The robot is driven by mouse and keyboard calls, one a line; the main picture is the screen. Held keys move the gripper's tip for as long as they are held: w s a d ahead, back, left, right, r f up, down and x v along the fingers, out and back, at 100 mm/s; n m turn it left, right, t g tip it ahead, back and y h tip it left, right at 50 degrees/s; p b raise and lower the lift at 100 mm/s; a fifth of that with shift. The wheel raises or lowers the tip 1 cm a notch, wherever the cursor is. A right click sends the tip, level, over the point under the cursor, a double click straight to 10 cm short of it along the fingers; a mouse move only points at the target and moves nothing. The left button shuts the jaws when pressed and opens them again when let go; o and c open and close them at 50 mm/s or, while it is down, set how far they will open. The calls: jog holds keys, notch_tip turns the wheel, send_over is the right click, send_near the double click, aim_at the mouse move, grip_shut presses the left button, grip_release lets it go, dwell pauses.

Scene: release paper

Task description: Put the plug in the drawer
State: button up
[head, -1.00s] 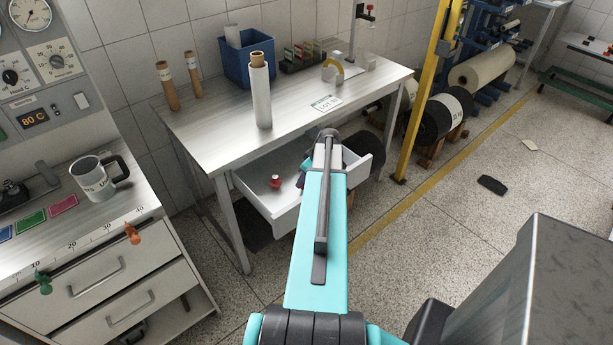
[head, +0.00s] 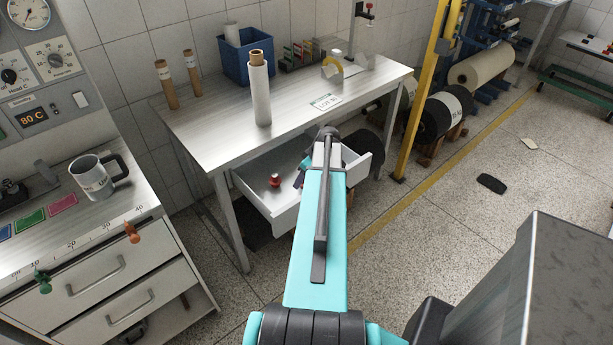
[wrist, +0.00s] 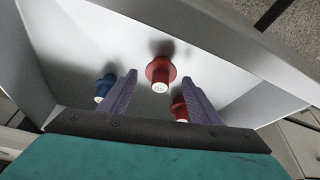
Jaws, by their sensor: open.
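The drawer (head: 263,199) under the steel table is pulled open; its pale inside fills much of the wrist view (wrist: 230,78). Inside it, the wrist view shows a red plug (wrist: 160,74) with a pale marked end, a second red plug (wrist: 179,107) partly hidden by the right finger, and a blue plug (wrist: 103,87) beside the left finger. My gripper (wrist: 160,77) is open inside or just over the drawer, its purple fingers apart. The first red plug shows between the fingertips, with no visible grip on it. The head view shows one red plug (head: 275,181) clearly; my arm hides most of the gripper.
The steel table (head: 215,130) above the drawer holds a white roll (head: 260,95), brown tubes (head: 166,84) and a blue bin (head: 246,65). A cabinet with a mug (head: 92,178) stands at left. A yellow post (head: 422,95) rises right of the table.

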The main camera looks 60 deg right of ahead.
jog(key=b+v, duration=0.3)
jog(key=v, duration=0.9)
jog(key=shift+b, duration=0.3)
jog(key=shift+w+r, duration=0.1)
dwell(0.6)
